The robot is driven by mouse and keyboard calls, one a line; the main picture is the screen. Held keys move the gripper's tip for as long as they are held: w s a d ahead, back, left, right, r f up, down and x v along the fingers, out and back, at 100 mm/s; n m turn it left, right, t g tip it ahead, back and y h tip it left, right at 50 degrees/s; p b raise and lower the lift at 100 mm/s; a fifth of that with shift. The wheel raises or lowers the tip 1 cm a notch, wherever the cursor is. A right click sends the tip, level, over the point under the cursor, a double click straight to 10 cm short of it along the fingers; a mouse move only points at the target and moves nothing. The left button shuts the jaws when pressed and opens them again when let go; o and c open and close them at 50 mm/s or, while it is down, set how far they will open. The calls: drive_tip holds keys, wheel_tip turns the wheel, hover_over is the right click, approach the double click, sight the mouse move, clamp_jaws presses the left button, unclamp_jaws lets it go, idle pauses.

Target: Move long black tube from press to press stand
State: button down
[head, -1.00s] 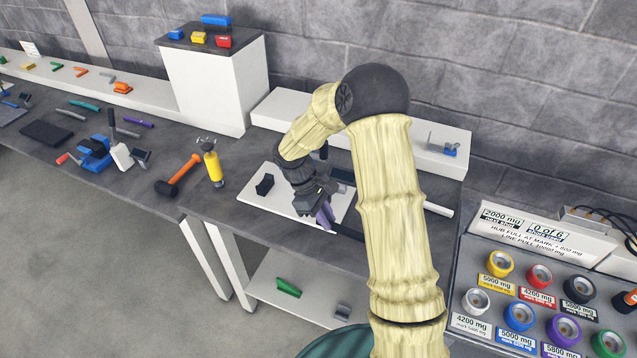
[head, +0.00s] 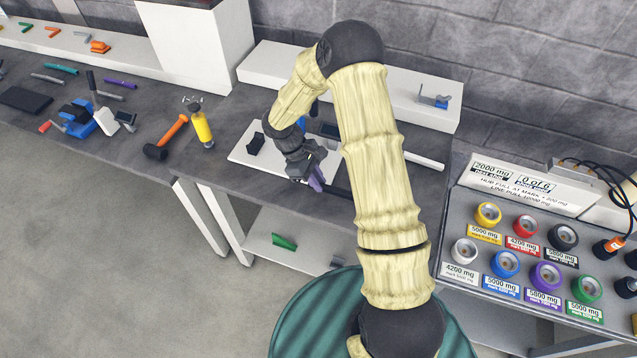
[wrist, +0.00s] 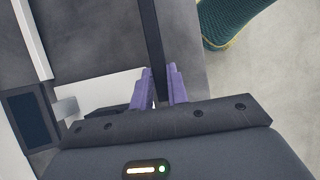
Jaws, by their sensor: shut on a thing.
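My gripper (head: 316,180) has purple fingers and is over the front edge of a white base plate (head: 243,153). In the wrist view the purple fingers (wrist: 159,92) are shut on a long black tube (wrist: 150,40), which runs away from them over the dark bench top. In the head view a short dark length of the tube (head: 338,191) shows right of the fingers; my arm hides the rest. A blue device with a black lever (head: 80,115) stands on the bench at left. I cannot tell which fixture is the press or the press stand.
The plate bears a black block (head: 256,143) and a dark screen (wrist: 25,117). A white shelf (head: 285,70) runs behind, with a small blue-grey fixture (head: 433,101). A spool panel (head: 470,200) is at right.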

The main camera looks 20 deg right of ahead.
sight(318, 197)
drive_tip(key=shift+s, duration=0.2)
drive_tip(key=shift+f+p, duration=0.75)
drive_tip(key=shift+f, duration=1.35)
drive_tip(key=shift+f, duration=0.2)
drive_tip(key=c, duration=1.6)
unclamp_jaws()
drive_tip(key=shift+c, duration=0.2)
drive_tip(key=shift+w+r, duration=0.15)
